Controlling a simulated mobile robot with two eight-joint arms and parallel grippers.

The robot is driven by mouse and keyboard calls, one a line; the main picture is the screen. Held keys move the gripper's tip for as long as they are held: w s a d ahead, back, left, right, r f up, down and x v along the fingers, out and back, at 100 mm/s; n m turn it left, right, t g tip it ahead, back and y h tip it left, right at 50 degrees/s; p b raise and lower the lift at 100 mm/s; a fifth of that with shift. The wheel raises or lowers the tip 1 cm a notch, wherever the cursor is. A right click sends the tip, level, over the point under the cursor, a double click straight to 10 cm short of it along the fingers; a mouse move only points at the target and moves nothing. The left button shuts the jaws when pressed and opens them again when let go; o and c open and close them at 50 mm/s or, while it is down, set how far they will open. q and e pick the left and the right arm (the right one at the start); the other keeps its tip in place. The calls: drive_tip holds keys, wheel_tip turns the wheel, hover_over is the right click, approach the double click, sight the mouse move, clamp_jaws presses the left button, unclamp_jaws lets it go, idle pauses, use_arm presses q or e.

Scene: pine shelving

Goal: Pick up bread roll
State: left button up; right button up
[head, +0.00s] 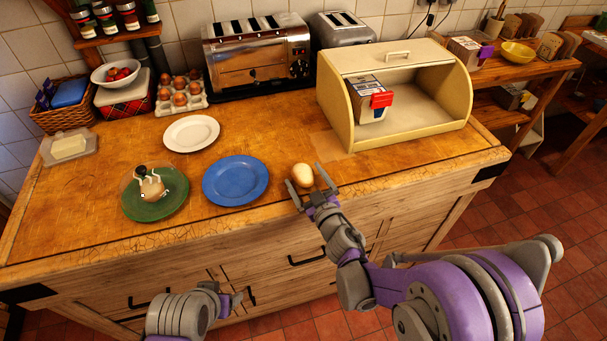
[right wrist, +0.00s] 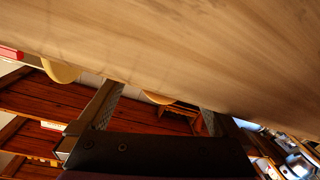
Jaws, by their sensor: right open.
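A pale, rounded bread roll (head: 302,175) lies on the wooden counter near its front edge, right of the blue plate. My right gripper (head: 305,176) is open at the front edge, its two fingers on either side of the roll; I cannot tell whether they touch it. My left gripper (head: 232,301) shows only partly, low in front of the drawers, away from the roll.
A blue plate (head: 235,181) lies left of the roll, with a green plate (head: 156,210) and a white plate (head: 191,133) beyond. A cream bread bin (head: 346,92) holding a carton (head: 367,105) stands behind right. A toaster (head: 256,55) is at the back.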

drive_tip(key=c, duration=1.4)
drive_tip(key=shift+o, duration=0.2)
drive_tip(key=shift+r, duration=0.15)
